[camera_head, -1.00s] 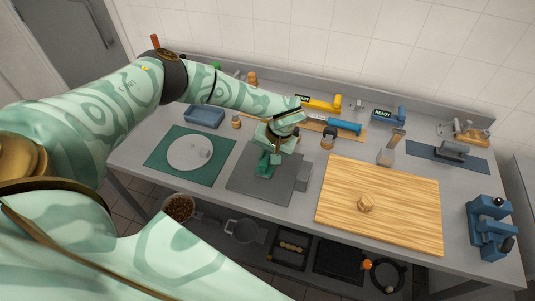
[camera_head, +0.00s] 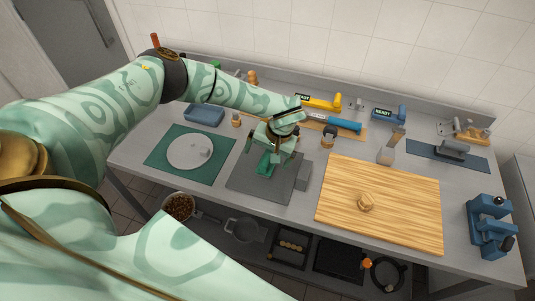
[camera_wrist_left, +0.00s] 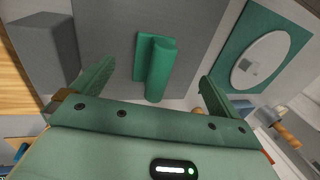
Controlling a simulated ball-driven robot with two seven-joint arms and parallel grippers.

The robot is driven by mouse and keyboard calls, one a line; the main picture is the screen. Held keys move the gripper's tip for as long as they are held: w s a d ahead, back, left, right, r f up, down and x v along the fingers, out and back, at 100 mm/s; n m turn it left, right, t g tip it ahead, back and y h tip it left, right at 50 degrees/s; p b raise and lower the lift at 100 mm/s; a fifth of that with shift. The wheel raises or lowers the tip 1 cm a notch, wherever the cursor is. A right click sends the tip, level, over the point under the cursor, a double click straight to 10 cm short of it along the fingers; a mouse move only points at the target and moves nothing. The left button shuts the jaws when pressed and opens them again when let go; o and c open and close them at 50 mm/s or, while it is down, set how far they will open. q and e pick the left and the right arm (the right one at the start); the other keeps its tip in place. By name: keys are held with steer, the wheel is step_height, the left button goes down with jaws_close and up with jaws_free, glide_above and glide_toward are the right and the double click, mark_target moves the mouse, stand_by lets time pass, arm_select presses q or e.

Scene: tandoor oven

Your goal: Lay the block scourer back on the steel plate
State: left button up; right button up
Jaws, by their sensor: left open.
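The block scourer, taken to be the green piece with a rounded grip (camera_head: 265,165), rests on the dark grey steel plate (camera_head: 245,183). In the left wrist view, the scourer (camera_wrist_left: 155,68) lies on the plate (camera_wrist_left: 108,40), ahead of and between the fingers. My left gripper (camera_head: 269,152) is open just above the scourer, its fingers spread to either side and apart from it. The open fingers also frame it in the left wrist view (camera_wrist_left: 157,82). My right gripper does not show.
A grey block (camera_head: 303,176) stands at the plate's right edge, close to one finger. A green mat (camera_head: 160,165) with a pale disc (camera_head: 190,152) lies left. A wooden board (camera_head: 400,205) lies right. Blue and yellow tools line the back.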

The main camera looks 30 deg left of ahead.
arm_select(q)
steer(key=shift+r, duration=0.1)
steer(key=p+v, duration=0.7)
steer(key=v, duration=0.2)
stand_by(0.8)
